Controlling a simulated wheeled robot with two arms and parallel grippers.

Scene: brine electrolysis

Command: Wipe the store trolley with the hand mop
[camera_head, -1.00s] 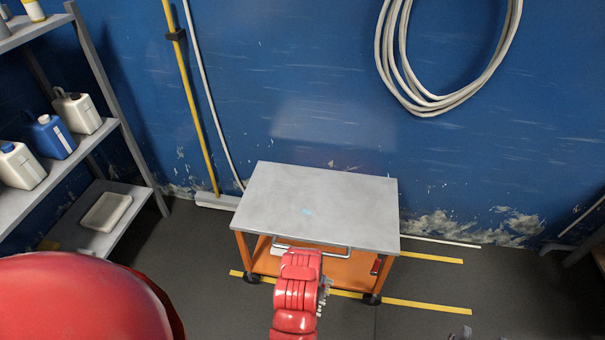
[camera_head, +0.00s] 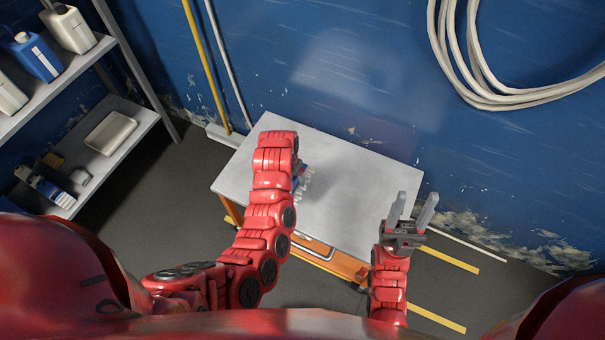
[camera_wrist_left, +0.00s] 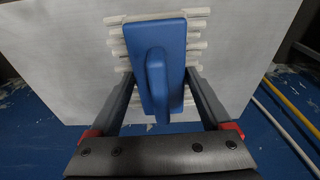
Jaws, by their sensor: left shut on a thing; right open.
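The store trolley (camera_head: 345,180) has a grey flat top and an orange lower frame, and stands against the blue wall. The hand mop (camera_wrist_left: 157,70) has a blue back with a raised handle and white strands round its edge. In the left wrist view my left gripper (camera_wrist_left: 160,95) is shut on the hand mop, above the trolley top (camera_wrist_left: 60,60). In the head view my left arm hides the gripper and most of the mop; only a bit of blue and white (camera_head: 302,174) shows. I cannot tell whether the strands touch the top. My right gripper (camera_head: 411,208) is open and empty near the trolley's right edge.
A grey shelf rack (camera_head: 125,125) with white and blue canisters (camera_head: 32,57) stands at the left. A yellow pole (camera_head: 207,70) leans on the wall. A coiled pale hose (camera_head: 470,60) hangs at the upper right.

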